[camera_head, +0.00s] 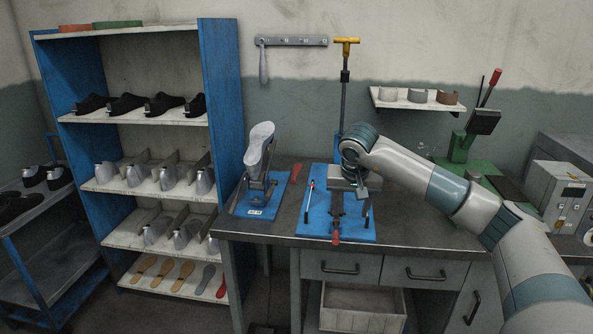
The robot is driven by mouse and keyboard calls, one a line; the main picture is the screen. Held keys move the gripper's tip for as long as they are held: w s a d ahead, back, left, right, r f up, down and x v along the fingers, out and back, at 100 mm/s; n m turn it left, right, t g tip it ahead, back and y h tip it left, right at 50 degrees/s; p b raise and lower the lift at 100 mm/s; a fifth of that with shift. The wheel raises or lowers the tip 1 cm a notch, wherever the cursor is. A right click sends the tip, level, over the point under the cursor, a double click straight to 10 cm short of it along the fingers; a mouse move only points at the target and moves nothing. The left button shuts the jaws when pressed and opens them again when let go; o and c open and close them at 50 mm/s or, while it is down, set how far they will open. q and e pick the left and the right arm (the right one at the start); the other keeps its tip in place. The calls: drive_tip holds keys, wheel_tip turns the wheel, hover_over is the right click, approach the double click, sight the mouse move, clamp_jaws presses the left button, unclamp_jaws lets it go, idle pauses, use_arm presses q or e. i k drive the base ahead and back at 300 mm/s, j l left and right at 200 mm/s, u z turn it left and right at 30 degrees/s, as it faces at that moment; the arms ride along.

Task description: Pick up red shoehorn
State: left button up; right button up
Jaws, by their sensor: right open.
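A slim red piece that looks like the red shoehorn (296,172) lies on the workbench (285,225), between the sole-shaped grey last on its blue stand (258,150) and the blue clamp fixture (318,215). My right arm reaches in from the right. My right gripper (362,192) is over the blue fixture, to the right of the red piece and apart from it. It is open, and its fingers are partly lost against the fixture. My left gripper is not in view.
A yellow-handled post (345,75) rises behind the fixture. A blue-sided shelf (222,110) with shoes, lasts and soles stands at left. A rail (290,41) and small wall shelf (412,104) hang behind. A green-based press (465,148) and grey box (556,190) stand at right.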

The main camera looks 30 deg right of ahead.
sight(298, 167)
drive_tip(key=i+l, duration=0.2)
drive_tip(key=i, duration=0.25)
drive_tip(key=i+l, duration=0.25)
drive_tip(key=i, duration=0.25)
drive_tip(key=i+l, duration=0.2)
drive_tip(key=i, duration=0.25)
drive_tip(key=i+l, duration=0.25)
drive_tip(key=i, duration=0.25)
